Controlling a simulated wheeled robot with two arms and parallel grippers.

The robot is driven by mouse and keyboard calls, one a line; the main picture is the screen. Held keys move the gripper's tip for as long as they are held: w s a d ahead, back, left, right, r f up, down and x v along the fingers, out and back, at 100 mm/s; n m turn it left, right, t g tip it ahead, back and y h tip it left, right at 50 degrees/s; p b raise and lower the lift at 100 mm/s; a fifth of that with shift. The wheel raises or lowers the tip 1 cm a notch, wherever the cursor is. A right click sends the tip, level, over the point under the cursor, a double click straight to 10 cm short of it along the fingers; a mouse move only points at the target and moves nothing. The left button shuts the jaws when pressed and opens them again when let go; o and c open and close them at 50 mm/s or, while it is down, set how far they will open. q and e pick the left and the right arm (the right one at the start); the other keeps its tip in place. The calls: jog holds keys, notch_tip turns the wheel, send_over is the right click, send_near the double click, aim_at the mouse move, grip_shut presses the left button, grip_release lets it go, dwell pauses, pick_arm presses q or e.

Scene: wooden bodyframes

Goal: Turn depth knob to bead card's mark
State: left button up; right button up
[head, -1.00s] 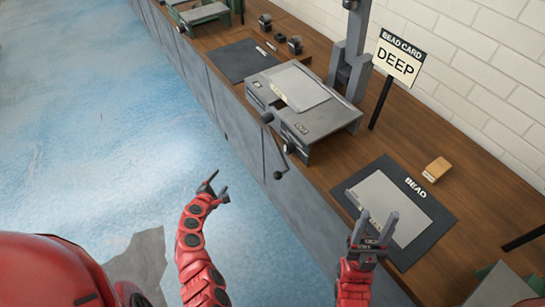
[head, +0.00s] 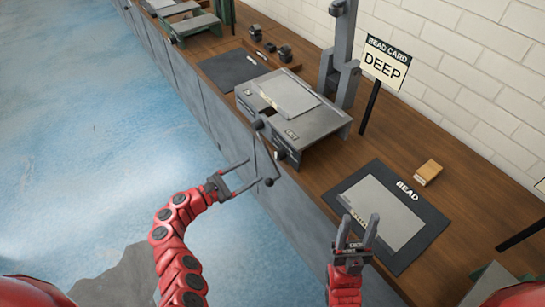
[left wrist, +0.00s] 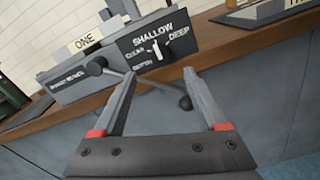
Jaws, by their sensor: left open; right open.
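The bead card (head: 385,65) stands on a post behind the bench machine and reads DEEP. The grey machine (head: 300,125) sits at the bench's front edge. In the left wrist view its front panel shows the depth knob (left wrist: 156,46) with a white pointer, roughly upright, between marks including SHALLOW and DEEP; its exact setting is hard to tell. My left gripper (head: 254,171) is open and empty in front of the machine, close to the crank's ball end (head: 269,182) and apart from the knob. My right gripper (head: 359,218) is open, in front of the BEAD mat.
The crank (left wrist: 140,80) juts from the machine's front, its ball end showing between my left fingers in the wrist view. The BEAD mat (head: 428,215) holds a grey sheet (head: 385,205). A tan block (head: 428,172) lies behind it. Floor in front of the bench is clear.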

aim_at(276, 156)
pick_arm(q)
jog(key=x, duration=0.9)
jog(key=shift+w+d+b, duration=0.1)
jog(key=shift+d+b, duration=0.05)
jog(key=shift+b, duration=0.2)
grip_shut()
